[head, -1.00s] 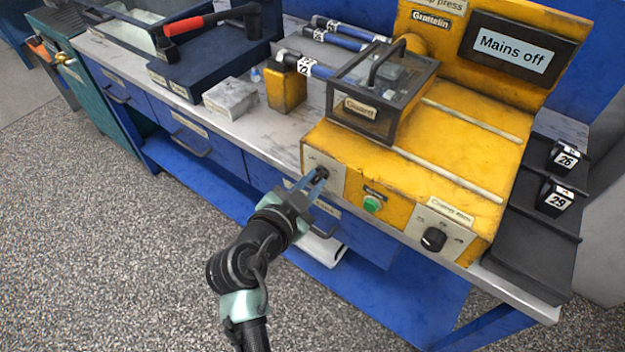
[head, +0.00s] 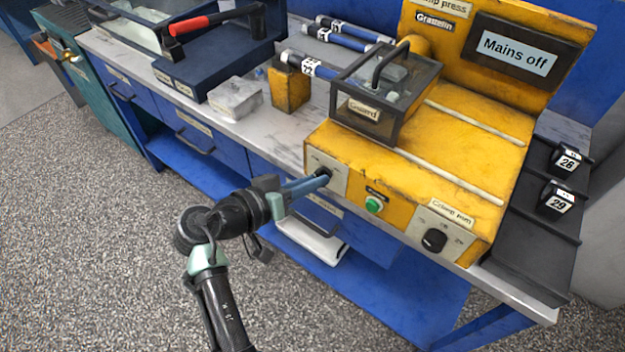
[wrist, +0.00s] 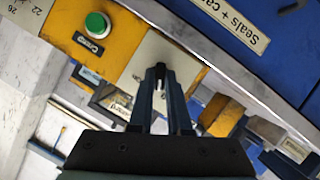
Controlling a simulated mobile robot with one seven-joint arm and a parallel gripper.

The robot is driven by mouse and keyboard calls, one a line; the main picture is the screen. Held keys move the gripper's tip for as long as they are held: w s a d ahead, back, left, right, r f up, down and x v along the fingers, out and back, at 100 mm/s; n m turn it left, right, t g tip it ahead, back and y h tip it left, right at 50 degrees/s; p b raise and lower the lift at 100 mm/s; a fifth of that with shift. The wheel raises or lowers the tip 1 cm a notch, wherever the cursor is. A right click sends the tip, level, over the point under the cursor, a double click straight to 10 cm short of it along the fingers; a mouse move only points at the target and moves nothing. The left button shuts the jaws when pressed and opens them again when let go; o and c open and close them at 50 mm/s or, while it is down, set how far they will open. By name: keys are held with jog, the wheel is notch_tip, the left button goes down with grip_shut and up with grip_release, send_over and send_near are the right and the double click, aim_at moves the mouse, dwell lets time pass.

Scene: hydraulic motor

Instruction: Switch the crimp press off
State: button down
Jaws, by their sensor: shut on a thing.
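The yellow crimp press (head: 460,150) stands on the bench, with a display (head: 512,52) reading "Mains off". A small dark switch knob (head: 323,173) sits on a pale plate (head: 338,184) at the left of its front face. My gripper (head: 322,178) reaches it from the left and is shut on the knob. In the wrist view the fingers (wrist: 160,98) close around the knob (wrist: 159,76) in front of the pale plate (wrist: 180,62). The fingers hide most of the knob.
A green button (head: 374,205) and a black dial (head: 434,240) lie right of the plate. A clear guard box (head: 385,95) sits on the press. A yellow block (head: 290,90) and a grey block (head: 235,99) stand to the left. Open floor lies in front.

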jog(key=shift+n+h, duration=0.7)
jog(key=shift+n, duration=0.4)
jog(key=shift+g, duration=0.3)
jog(key=c, duration=0.9)
grip_release()
jog(key=shift+w, duration=0.1)
jog(key=shift+o, duration=0.2)
jog(key=shift+a, duration=0.15)
jog(key=v, duration=1.3)
jog(key=shift+f, duration=0.2)
jog(key=shift+w, duration=0.1)
